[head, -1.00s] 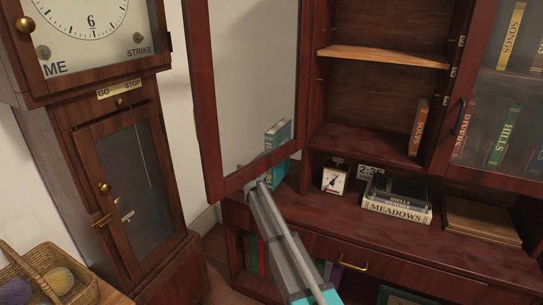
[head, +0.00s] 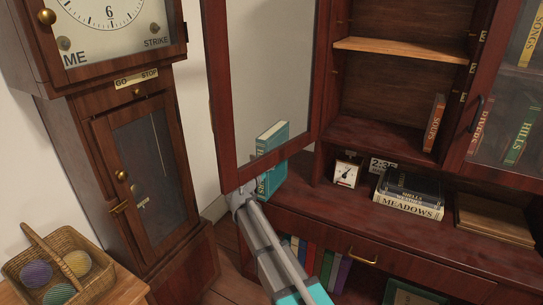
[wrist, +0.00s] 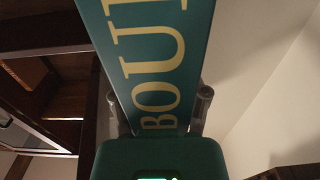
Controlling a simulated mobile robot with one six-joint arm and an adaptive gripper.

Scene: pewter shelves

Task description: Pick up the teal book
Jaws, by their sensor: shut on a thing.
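The teal book (head: 272,160) is upright at the left end of the cabinet, seen partly through the glass of the open cabinet door and partly below its frame. In the wrist view the teal book (wrist: 146,60) fills the middle, with large yellow letters on its spine. My gripper (wrist: 166,112) is shut on it, one finger on each side of the spine. In the head view the fingers are hidden behind the door frame and my arm. I cannot tell whether the book touches a surface below.
The open glass door (head: 268,158) stands between the head camera and the book. A tall clock (head: 135,150) is at the left, near a wicker basket (head: 42,262) of yarn. A small dial (head: 347,173) and stacked books (head: 409,196) stand on the counter to the right.

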